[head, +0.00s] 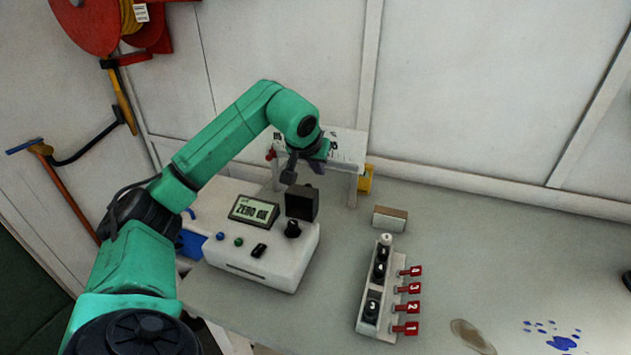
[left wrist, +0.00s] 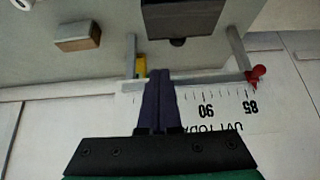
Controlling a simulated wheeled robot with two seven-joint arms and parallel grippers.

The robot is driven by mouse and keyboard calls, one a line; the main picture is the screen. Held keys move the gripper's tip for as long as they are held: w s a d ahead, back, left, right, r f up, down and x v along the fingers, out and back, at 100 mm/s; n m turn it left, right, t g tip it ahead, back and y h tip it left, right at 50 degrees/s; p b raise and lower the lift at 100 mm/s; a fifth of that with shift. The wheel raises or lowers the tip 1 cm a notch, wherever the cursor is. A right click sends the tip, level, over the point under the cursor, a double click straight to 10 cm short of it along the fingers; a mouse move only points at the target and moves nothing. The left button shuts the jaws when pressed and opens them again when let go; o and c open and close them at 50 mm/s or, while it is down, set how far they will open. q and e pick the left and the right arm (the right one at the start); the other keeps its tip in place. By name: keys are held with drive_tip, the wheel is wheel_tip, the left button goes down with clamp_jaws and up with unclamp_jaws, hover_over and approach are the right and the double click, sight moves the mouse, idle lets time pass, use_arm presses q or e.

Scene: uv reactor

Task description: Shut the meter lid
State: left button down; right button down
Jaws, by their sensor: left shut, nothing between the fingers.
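The meter (head: 262,262) is a white box on the bench with a display reading "ZERO OK". A black square piece that looks like its lid (head: 302,203) stands upright at the back right of the top, behind a black round part (head: 292,229). The lid appears open. A dark block at the top of the left wrist view (left wrist: 180,18) looks like the same lid. My left gripper (head: 303,172) is above and behind the lid, apart from it. Its fingers are together and empty in the left wrist view (left wrist: 159,100). My right gripper is out of view.
A white scale board on posts (head: 346,148) with a red knob (left wrist: 257,73) stands behind the meter, close to my left gripper. A rack with red numbered tags (head: 378,312) and a small box (head: 390,218) stand right of the meter. The bench's right side is mostly clear.

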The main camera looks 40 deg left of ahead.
sight(315, 189)
use_arm(q)
drive_tip(key=s+f, duration=0.1)
drive_tip(key=s+f+p, duration=0.1)
drive_tip(key=shift+d+f, duration=0.35)
drive_tip(key=shift+f, duration=0.05)
drive_tip(key=shift+w, duration=0.1)
drive_tip(key=shift+w+f, duration=0.15)
